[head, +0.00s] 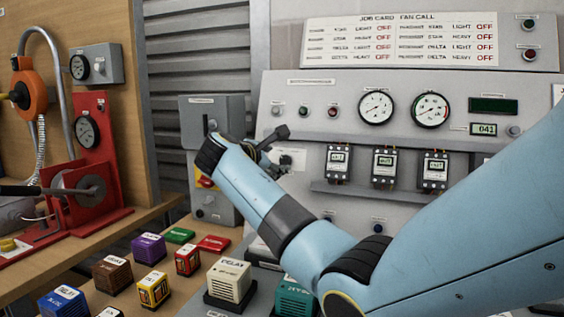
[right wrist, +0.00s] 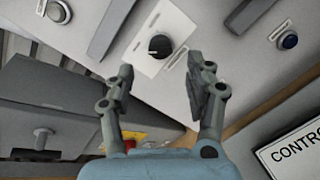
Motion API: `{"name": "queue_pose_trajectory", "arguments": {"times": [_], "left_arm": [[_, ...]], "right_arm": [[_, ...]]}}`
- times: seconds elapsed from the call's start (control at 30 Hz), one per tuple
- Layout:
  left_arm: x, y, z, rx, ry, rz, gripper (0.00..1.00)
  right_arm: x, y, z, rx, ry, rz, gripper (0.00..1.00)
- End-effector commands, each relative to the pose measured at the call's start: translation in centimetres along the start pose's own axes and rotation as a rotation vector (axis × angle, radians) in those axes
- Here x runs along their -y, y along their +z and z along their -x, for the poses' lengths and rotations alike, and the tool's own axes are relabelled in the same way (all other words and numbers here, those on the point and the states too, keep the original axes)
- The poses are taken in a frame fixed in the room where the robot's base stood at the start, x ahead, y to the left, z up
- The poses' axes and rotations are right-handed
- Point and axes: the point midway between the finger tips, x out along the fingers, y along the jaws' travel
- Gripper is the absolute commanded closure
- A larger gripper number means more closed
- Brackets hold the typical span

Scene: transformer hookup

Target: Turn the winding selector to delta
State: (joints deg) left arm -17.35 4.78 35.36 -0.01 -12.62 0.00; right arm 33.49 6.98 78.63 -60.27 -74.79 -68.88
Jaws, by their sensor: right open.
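The winding selector is a black round knob (right wrist: 159,46) on a white plate (right wrist: 150,22) on the grey panel in the right wrist view. In the head view its white plate (head: 294,156) shows partly behind my right gripper (head: 283,152). My right gripper is open and empty. In the right wrist view its two fingers (right wrist: 160,68) stand on either side of the knob's line, with the knob showing between and just beyond the tips. I cannot tell the gap to the knob or read the plate's markings. My left gripper is not in view.
A grey box with a red-and-yellow switch (head: 206,182) stands left of the panel. A shelf (head: 350,191) with several contactors is at right. Coloured blocks and a cream relay (head: 230,281) lie on the bench below. A push button (right wrist: 289,41) is right of the knob.

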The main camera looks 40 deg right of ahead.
Motion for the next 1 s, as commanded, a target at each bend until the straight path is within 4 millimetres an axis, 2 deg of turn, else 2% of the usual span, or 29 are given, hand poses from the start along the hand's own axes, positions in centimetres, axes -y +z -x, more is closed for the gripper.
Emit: {"name": "queue_pose_trajectory", "arguments": {"times": [0.1,0.3,0.67,1.0], "left_arm": [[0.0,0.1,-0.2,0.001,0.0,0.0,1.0],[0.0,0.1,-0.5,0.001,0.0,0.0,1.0],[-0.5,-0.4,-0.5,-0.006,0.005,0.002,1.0],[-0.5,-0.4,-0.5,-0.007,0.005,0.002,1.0]], "right_arm": [[0.0,0.1,-2.4,0.003,0.0,0.002,0.46],[0.0,0.0,-4.8,0.001,0.0,0.0,0.46],[0.0,0.0,-5.3,0.0,-0.001,-0.001,0.46],[0.0,0.0,-5.3,0.0,-0.001,0.0,0.9]]}}
